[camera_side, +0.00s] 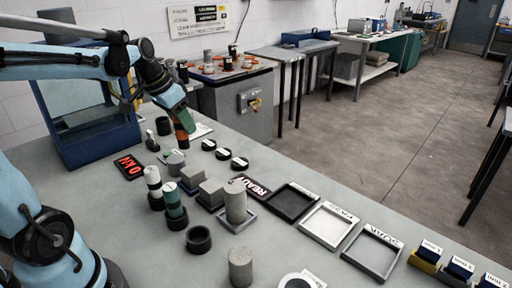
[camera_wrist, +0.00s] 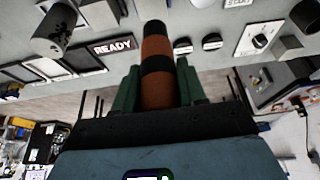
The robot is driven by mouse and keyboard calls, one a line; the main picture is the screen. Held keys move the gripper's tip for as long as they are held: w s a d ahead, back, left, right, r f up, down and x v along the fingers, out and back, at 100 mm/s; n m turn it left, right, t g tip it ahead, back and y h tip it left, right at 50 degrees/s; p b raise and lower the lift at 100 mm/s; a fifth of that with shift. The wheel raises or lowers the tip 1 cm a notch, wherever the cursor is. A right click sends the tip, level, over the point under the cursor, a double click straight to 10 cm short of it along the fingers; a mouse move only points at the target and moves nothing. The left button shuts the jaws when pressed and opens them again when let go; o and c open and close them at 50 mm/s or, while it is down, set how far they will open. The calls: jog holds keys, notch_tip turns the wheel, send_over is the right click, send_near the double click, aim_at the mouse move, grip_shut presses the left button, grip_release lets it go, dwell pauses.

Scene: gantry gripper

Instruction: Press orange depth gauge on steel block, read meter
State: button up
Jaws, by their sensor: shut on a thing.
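My gripper (camera_side: 179,112) is above the far left part of the bench in the side view. Its green fingers are shut on the orange depth gauge (camera_side: 182,133), which hangs slightly tilted, tip down. In the wrist view the orange-brown gauge (camera_wrist: 158,90), with a black band and dark tip, sits between the fingers of my gripper (camera_wrist: 157,72). Grey blocks (camera_side: 211,192) stand on the bench to the right of and nearer than the gauge, apart from it. A display (camera_side: 129,167) with red digits reads "0 kN". Another display (camera_side: 250,186) reads "READY".
A grey cylinder (camera_side: 235,203) stands on a square plate. Other gauges (camera_side: 174,205) stand in black holders. Black round pieces (camera_side: 222,154) lie behind the blocks. Shallow trays (camera_side: 328,224) line the right. A blue-framed machine (camera_side: 92,120) stands left of my gripper.

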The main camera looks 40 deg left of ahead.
jog(key=a+f+n, duration=0.1)
jog(key=a+n, duration=0.1)
jog(key=a, duration=0.7)
jog(key=shift+y, duration=0.4)
jog(key=shift+w+d+f, duration=0.1)
jog(key=shift+w+f, duration=0.1)
jog(key=shift+f, duration=1.35)
jog(key=shift+w+d+f, duration=0.1)
jog(key=shift+w+f, duration=0.1)
jog(key=shift+f, duration=1.35)
jog(key=shift+f, duration=0.6)
notch_tip(320, 180, up, 7)
